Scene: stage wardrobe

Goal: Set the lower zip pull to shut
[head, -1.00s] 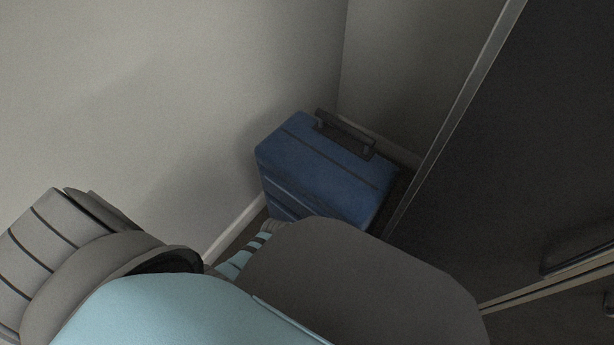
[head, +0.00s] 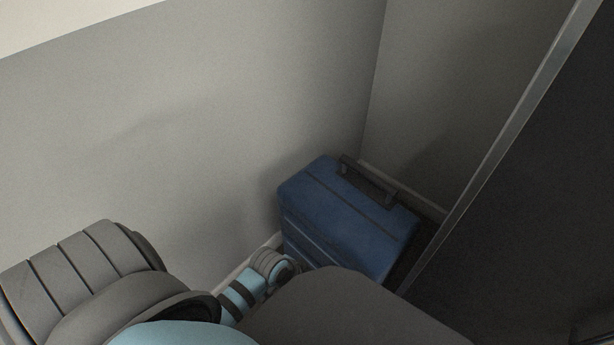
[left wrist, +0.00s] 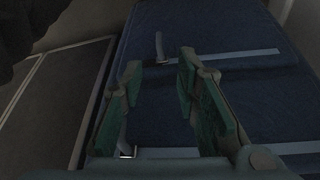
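The blue suitcase (head: 345,215) stands upright in the corner in the head view; its front is partly hidden by my arm. In the left wrist view its blue face (left wrist: 225,105) carries two pale zip strips. A grey pull (left wrist: 159,46) stands at the left end of the upper strip (left wrist: 235,58). Another pull (left wrist: 123,136) with a bright slider is at the left end of the strip lower in the picture (left wrist: 175,153), partly behind the gripper. My left gripper (left wrist: 160,64) is open, its green-padded fingers apart in front of the face, with nothing visibly held. My right gripper is out of view.
A dark panel with a metal edge (head: 490,165) rises close to the right of the suitcase. A grey wall (head: 200,120) stands close behind and left. A black handle (head: 368,182) is on the suitcase top. Room around the suitcase is narrow.

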